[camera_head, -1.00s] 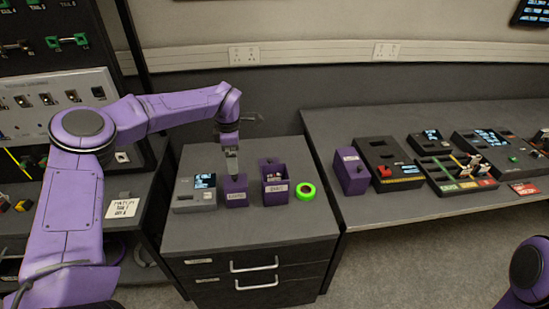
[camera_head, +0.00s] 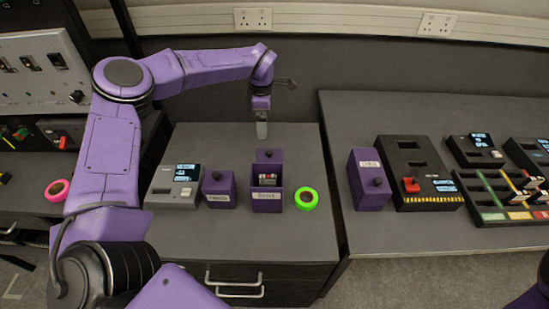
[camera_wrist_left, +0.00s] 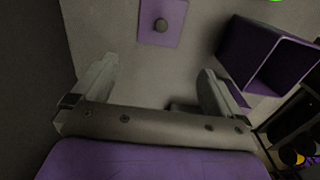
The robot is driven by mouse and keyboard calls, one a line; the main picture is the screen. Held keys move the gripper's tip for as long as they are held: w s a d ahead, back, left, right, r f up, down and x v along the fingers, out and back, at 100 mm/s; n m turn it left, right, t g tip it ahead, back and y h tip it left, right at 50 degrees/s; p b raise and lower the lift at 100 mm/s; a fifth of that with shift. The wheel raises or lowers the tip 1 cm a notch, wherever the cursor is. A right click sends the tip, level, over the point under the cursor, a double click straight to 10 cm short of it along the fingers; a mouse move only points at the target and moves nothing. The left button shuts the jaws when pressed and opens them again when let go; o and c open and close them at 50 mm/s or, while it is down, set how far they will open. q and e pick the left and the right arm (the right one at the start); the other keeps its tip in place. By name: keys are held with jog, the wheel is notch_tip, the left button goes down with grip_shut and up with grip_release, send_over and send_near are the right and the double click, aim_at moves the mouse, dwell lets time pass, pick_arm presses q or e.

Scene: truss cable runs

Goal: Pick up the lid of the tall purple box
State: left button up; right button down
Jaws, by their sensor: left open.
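An open purple box (camera_head: 266,200) stands on the grey cabinet with a small item inside. A flat purple lid with a dark knob (camera_head: 269,156) lies just behind it. In the left wrist view the lid (camera_wrist_left: 163,35) is ahead of the fingers, and the open box (camera_wrist_left: 262,52) is at right. My right gripper is out of view.
A shorter closed purple box (camera_head: 219,190) and a grey device (camera_head: 173,186) stand left of the open box. A green tape roll (camera_head: 307,199) lies to its right. A switch box (camera_head: 415,175) stands beside the tall box. The cabinet's front is clear.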

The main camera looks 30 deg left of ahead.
pick_arm(q)
notch_tip(320, 180, down, 4)
jog(key=b, duration=0.3)
jog(key=p, duration=0.1)
send_over(263, 156)
jog(key=f, duration=0.5)
jog(key=shift+s+d+f, duration=0.1)
jog(key=shift+d+f, duration=0.05)
jog(key=shift+d, duration=0.15)
jog(key=f, duration=0.1)
jog(key=f+p, duration=0.1)
jog(key=f, duration=0.1)
jog(key=f+p, duration=0.1)
jog(key=f, duration=0.1)
jog(key=shift+a+f, duration=0.2)
jog(key=shift+a, duration=0.1)
jog(key=c, duration=0.7)
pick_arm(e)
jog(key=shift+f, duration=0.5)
